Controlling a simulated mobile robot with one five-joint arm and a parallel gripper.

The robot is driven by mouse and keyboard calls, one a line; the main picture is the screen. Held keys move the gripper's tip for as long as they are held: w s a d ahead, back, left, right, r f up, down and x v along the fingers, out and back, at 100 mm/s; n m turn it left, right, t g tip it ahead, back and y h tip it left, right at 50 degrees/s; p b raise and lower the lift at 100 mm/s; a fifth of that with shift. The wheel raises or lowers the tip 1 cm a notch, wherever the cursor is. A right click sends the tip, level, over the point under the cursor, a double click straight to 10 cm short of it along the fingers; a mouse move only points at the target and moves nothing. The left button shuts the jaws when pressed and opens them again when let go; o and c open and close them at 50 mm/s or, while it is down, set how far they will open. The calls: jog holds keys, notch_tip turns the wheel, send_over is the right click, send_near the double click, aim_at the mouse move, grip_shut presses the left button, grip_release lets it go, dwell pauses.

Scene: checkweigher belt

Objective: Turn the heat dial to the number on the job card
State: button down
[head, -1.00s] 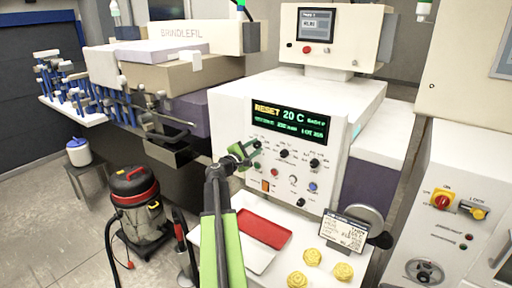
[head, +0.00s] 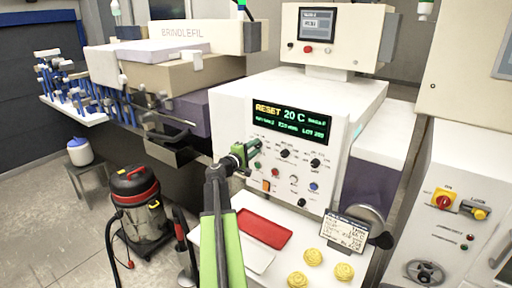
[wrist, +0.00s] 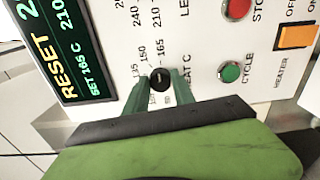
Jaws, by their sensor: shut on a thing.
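The heat dial (wrist: 160,78) is a small black knob under a "HEAT C" label on the white panel, with printed numbers including 135, 150 and 165 around it. My gripper (wrist: 157,92) has its two green fingers closed on either side of it. The dial's pointer is hard to make out. In the head view my gripper (head: 246,152) is at the panel's left side and hides the dial. The display (head: 291,119) reads RESET and 20 C; in the wrist view it reads SET 165 C. The job card (head: 345,232) stands at the lower right, its writing too small to read.
Other black knobs (head: 284,153), an orange heater switch (wrist: 296,37) and a green cycle button (wrist: 229,72) are close by on the panel. A red tray (head: 264,229) and yellow pieces (head: 313,257) lie below. A vacuum cleaner (head: 140,208) stands on the floor at left.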

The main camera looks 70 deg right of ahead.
jog(key=shift+s+f+m, duration=0.1)
jog(key=shift+s+m, duration=0.1)
jog(key=shift+m, duration=0.9)
jog(key=c, duration=1.1)
grip_release()
jog(key=shift+o, duration=0.2)
jog(key=shift+w, duration=0.1)
jog(key=v, duration=1.7)
jog(key=shift+a, duration=0.2)
